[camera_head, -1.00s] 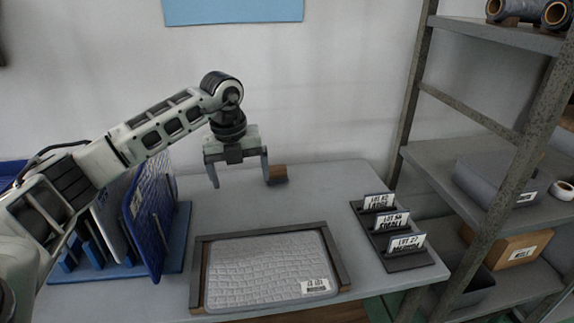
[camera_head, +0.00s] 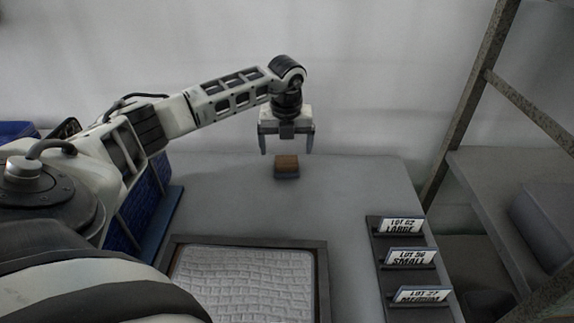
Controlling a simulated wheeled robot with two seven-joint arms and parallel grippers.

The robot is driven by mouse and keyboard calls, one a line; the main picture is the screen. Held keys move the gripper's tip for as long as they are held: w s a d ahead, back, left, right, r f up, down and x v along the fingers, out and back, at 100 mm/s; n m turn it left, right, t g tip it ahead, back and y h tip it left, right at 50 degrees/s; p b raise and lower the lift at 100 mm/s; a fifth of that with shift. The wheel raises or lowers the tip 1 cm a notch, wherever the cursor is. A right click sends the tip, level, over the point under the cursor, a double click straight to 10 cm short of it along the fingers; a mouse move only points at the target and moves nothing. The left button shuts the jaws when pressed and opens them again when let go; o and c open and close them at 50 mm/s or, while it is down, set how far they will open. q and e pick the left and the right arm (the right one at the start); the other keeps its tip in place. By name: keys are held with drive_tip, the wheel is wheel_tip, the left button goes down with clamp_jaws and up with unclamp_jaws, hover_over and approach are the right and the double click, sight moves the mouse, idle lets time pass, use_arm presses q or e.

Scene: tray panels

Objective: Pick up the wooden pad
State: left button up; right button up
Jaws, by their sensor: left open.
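My right gripper is not in view.
A framed tray with a textured grey panel (camera_head: 245,283) lies at the front of the table. A dark rack with lot cards (camera_head: 408,258) stands at the right. Blue panels stand at the left, partly behind my arm. A metal shelf (camera_head: 505,165) is at the far right.

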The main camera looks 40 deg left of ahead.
sight(287, 158)
use_arm(q)
drive_tip(key=f, duration=0.4)
drive_tip(key=w+f, duration=0.1)
drive_tip(key=f, duration=0.1)
drive_tip(key=shift+a+f, duration=0.2)
drive_tip(key=shift+a, duration=0.15)
drive_tip(key=c, duration=1.1)
drive_tip(key=shift+r, duration=0.1)
